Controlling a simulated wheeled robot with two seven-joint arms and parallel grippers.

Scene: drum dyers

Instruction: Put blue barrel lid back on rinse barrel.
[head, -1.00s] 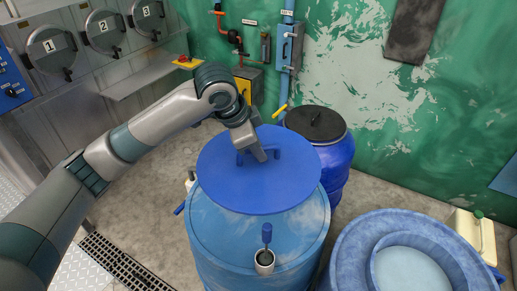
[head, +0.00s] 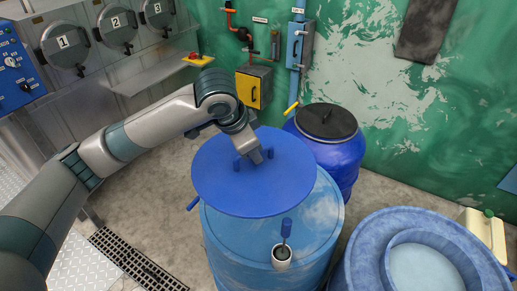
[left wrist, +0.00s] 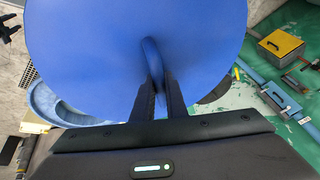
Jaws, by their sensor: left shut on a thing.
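The blue barrel lid (head: 225,192) is a flat round disc with a raised handle, also filling much of the left wrist view (left wrist: 90,50). My left gripper (head: 258,157) comes down from above with its fingers shut on the lid's handle (left wrist: 150,55). The lid appears above a light blue barrel (head: 318,225), off to the left and back of its top; the exact height gap cannot be told. The lid hides part of that top. No label shows which barrel is the rinse barrel. My right gripper is not in view.
A small cup with a blue-handled tool (head: 282,254) stands at the barrel's front. A dark blue barrel with a black lid (head: 327,121) stands behind. A wide blue open tub (head: 365,255) is at lower right, with a pale jug (head: 488,232) beside it. Numbered machines line the left wall.

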